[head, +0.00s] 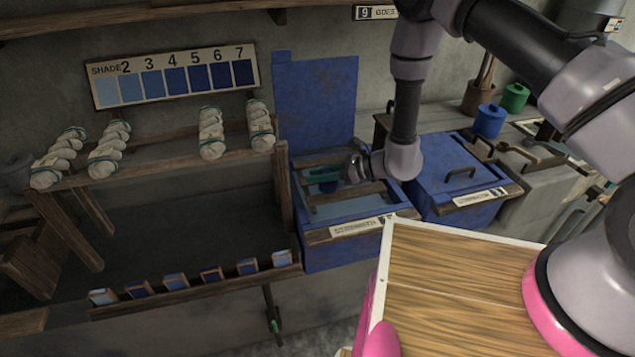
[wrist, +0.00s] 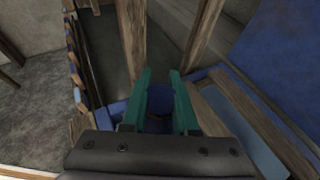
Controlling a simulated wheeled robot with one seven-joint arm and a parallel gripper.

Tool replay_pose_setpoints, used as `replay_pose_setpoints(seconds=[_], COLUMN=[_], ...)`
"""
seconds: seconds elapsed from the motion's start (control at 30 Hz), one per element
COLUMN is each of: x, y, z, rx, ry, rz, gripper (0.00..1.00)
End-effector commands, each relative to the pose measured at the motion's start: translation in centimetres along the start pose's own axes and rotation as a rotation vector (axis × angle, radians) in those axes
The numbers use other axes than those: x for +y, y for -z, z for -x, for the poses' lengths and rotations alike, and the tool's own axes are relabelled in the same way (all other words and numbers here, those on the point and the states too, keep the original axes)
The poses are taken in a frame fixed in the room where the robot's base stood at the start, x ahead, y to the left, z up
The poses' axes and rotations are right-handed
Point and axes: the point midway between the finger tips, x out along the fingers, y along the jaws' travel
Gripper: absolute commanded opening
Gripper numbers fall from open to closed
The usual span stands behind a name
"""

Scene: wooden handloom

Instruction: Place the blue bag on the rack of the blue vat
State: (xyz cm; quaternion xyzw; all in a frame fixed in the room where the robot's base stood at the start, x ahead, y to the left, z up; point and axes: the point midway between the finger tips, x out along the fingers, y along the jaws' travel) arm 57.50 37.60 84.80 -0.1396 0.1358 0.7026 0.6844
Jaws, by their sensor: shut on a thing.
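The blue vat (head: 320,252) stands open in the middle of the head view, with its blue lid (head: 316,100) upright behind. Its rack is wooden slats (head: 348,194) across the opening; slats also show at the right of the wrist view (wrist: 262,122). My gripper (head: 318,172), with teal fingers, is over the vat opening. In the wrist view my gripper (wrist: 160,82) is shut on the small round blue bag (wrist: 160,101). The bag also shows in the head view (head: 328,187), just below the fingers. I cannot tell whether it touches the slats.
A second blue vat (head: 465,162) with a closed lid stands to the right. Rolled white skeins (head: 211,133) sit on a wooden rail at left, below a shade chart (head: 174,77). Several small blue sample blocks (head: 211,273) line a lower ledge. A wooden board (head: 450,290) fills the front.

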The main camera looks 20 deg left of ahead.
Motion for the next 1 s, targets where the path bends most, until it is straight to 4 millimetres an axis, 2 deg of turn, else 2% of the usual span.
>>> replay_pose_setpoints(seconds=[0.1, 0.17, 0.53, 0.57, 0.6, 0.63, 1.0], x=[0.1, 0.0, 0.0, 0.0, 0.0, 0.0, 0.0], y=[1.9, 2.4, 2.8, 2.8, 2.8, 2.8, 2.4], z=[-0.8, -1.0, -1.2, -1.2, -1.2, -1.2, -1.1], rx=[0.001, 0.000, 0.000, 0.000, 0.000, 0.000, -0.001], ry=[-0.001, -0.001, 0.000, 0.000, 0.000, 0.000, 0.000], rz=[-0.001, 0.000, -0.001, 0.000, 0.000, 0.000, 0.002], gripper=[0.00, 0.00, 0.00, 0.35, 0.50, 0.57, 0.57])
